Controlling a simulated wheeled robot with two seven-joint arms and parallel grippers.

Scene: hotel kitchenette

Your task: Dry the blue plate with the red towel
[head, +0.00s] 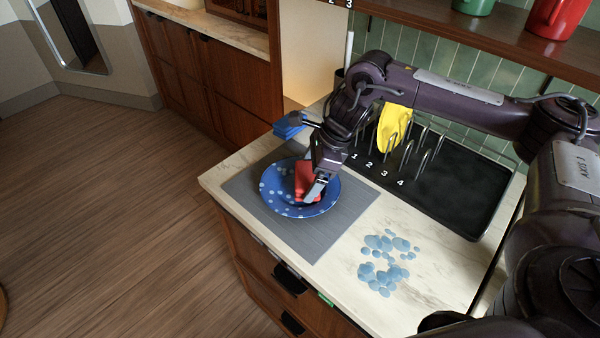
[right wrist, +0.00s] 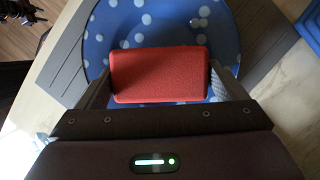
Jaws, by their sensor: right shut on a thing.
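The blue plate (head: 284,209) lies on a grey mat on the counter, with pale spots over its surface. The red towel (head: 304,172), a folded block, is on the plate right of its middle. My right gripper (head: 317,183) is shut on the towel, over the plate. In the right wrist view the towel (right wrist: 160,75) sits between the two fingers, with the spotted plate (right wrist: 120,25) behind it. I cannot tell whether the towel presses on the plate. My left gripper is not in view.
The grey mat (head: 290,233) is under the plate. Blue puddle-like spots (head: 385,262) lie on the counter to the right. A black drying rack (head: 455,190) with numbered slots holds a yellow item (head: 394,125). A blue item (head: 290,127) is behind the plate.

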